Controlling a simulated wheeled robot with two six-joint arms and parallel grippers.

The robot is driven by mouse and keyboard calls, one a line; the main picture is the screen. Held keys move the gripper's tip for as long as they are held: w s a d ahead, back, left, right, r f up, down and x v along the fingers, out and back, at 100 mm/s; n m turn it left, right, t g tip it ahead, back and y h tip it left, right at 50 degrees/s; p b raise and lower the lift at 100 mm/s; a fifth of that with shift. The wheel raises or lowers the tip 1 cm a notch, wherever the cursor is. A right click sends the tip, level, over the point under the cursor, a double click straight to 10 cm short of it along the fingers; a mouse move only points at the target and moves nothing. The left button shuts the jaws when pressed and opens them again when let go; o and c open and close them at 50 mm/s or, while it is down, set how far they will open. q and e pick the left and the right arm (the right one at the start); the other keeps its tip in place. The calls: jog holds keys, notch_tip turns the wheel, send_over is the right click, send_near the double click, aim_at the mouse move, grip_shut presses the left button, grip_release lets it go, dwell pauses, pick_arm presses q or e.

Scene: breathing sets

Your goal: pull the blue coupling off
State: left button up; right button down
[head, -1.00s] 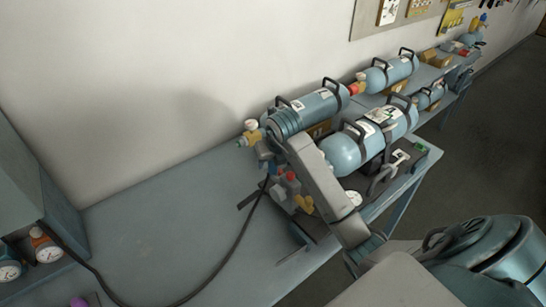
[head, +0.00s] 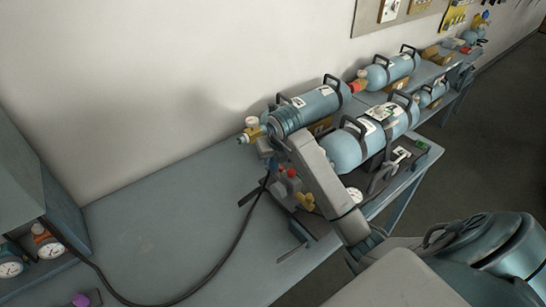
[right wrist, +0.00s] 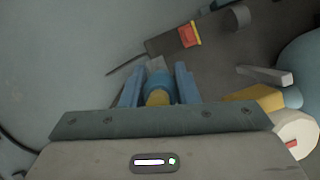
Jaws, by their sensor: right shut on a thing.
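My right gripper (right wrist: 158,76) is shut on the blue coupling (right wrist: 160,83), a short blue cylinder with a yellow part, seen between the two blue fingers in the right wrist view. In the head view my right gripper (head: 266,150) is at the front end of a blue gas cylinder (head: 312,106), beside its yellow and white valve (head: 250,130). My arm hides most of the coupling there, so I cannot tell whether it is still joined to its fitting. A black hose (head: 245,228) hangs from near the gripper. My left gripper is not in view.
A second, larger blue cylinder (head: 352,146) lies to the right, close to my arm. Red and yellow fittings and a gauge (head: 355,194) are below the gripper. A grey cabinet with gauges (head: 47,246) stands at the left. The bench top (head: 150,230) between is mostly clear.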

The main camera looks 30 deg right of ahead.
jog(key=shift+w+r, duration=0.1)
jog(key=shift+r, duration=0.15)
jog(key=shift+r+p, duration=2.85)
jog(key=shift+r, duration=1.4)
